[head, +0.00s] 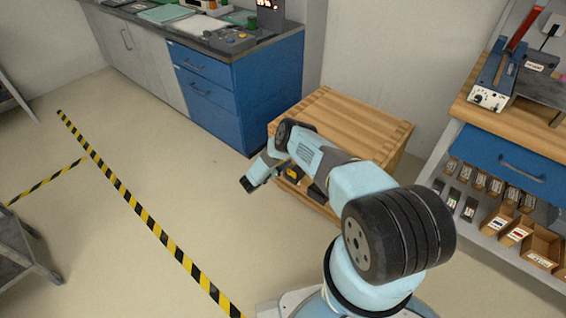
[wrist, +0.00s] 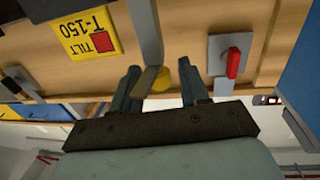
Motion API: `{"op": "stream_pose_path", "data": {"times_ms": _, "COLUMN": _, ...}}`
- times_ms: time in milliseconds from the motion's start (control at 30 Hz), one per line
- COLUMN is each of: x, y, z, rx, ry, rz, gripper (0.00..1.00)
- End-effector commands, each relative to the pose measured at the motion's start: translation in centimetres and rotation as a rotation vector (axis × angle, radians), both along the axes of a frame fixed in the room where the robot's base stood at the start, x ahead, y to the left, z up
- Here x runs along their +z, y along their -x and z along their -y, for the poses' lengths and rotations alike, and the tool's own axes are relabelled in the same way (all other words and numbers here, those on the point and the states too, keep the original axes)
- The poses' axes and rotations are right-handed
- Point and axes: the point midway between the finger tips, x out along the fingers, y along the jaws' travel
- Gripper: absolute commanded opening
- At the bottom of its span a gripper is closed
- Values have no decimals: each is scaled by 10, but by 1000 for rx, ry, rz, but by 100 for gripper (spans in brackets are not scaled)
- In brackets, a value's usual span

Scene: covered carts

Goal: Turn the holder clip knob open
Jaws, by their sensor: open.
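In the wrist view, a red knob or lever (wrist: 233,63) stands on a grey plate on the wooden face of the cart (wrist: 195,18). A rounded yellow piece (wrist: 188,72) and a grey metal strip (wrist: 145,30) show between the fingers of my gripper (wrist: 162,84). I cannot tell which piece is the holder clip knob. My gripper is open, its fingers to either side of the yellow piece; contact cannot be made out. The red knob is outside the right finger. In the head view, my gripper (head: 248,184) is left of the wooden cart (head: 345,112).
A yellow T-150 tilt label (wrist: 88,35) is on the cart face. Blue drawers (head: 210,90) stand behind left, and a workbench (head: 545,135) with boxes stands right. A grey cart (head: 22,252) is at far left. Floor around the striped tape (head: 150,222) is clear.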

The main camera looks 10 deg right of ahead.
Motion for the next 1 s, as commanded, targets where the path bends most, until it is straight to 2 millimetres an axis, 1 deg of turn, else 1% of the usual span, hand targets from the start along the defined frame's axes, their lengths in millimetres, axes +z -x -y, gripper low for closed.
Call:
{"op": "stream_pose_path", "data": {"times_ms": 167, "x": 0, "y": 7, "z": -15, "rx": 2, "ry": 0, "rz": 0, "gripper": 45}}
{"op": "stream_pose_path", "data": {"times_ms": 600, "x": -1, "y": 48, "z": -89, "rx": 3, "ry": 0, "rz": -1, "gripper": 45}}
{"op": "stream_pose_path", "data": {"times_ms": 700, "x": -1, "y": 56, "z": -102, "rx": 2, "ry": 0, "rz": -1, "gripper": 45}}
{"op": "stream_pose_path", "data": {"times_ms": 833, "x": -2, "y": 62, "z": -113, "rx": 0, "ry": 0, "rz": -1, "gripper": 45}}
{"op": "stream_pose_path", "data": {"times_ms": 1000, "x": -2, "y": 66, "z": -120, "rx": 0, "ry": 0, "rz": -1, "gripper": 45}}
